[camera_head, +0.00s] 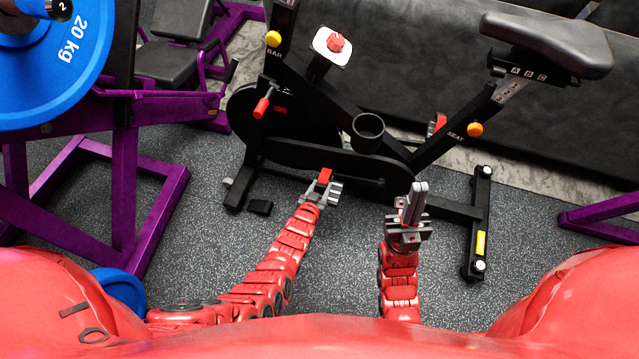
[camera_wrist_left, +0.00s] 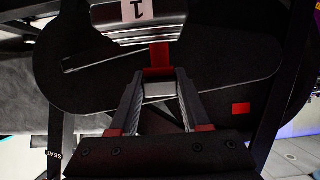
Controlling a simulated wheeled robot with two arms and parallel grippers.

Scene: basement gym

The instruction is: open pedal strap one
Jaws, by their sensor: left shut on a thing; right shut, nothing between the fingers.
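The pedal marked "1" (camera_wrist_left: 138,10) is at the top of the left wrist view, grey and ribbed. A red strap tab (camera_wrist_left: 160,58) hangs from it; the red tab (camera_head: 325,174) also shows low on the exercise bike in the head view. My left gripper (camera_head: 333,190) is at this tab, and its fingertips (camera_wrist_left: 160,88) are closed on the tab's end. My right gripper (camera_head: 415,198) is shut and empty, pointing up in front of the bike's lower frame, to the right of the left gripper.
The bike has a black seat (camera_head: 550,42), a cup holder (camera_head: 367,130) and a rear foot bar (camera_head: 478,225). A purple rack (camera_head: 125,190) with a blue 20 kg plate (camera_head: 50,65) stands at left. Speckled floor is clear between the arms.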

